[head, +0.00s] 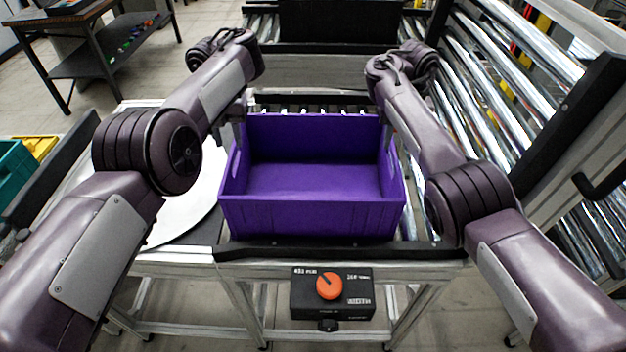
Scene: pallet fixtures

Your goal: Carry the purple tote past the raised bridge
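The purple tote (312,215) is open-topped and looks empty. It sits upright, seemingly on the light-framed station in front of me, between my two arms. My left gripper (239,122) is at the tote's left wall, near the back corner; its fingers are partly hidden and I cannot tell whether they grip the wall. My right gripper is by the tote's right wall, mostly hidden behind my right forearm. At the right, a roller section (484,99) with a thick frame stands steeply tilted; it looks like the raised bridge.
A control box with an orange knob (328,286) hangs on the station's front. A round white plate (190,205) lies left of the tote. Rollers run behind it. A dark workbench (95,40) stands back left; teal and yellow bins (12,168) are at far left.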

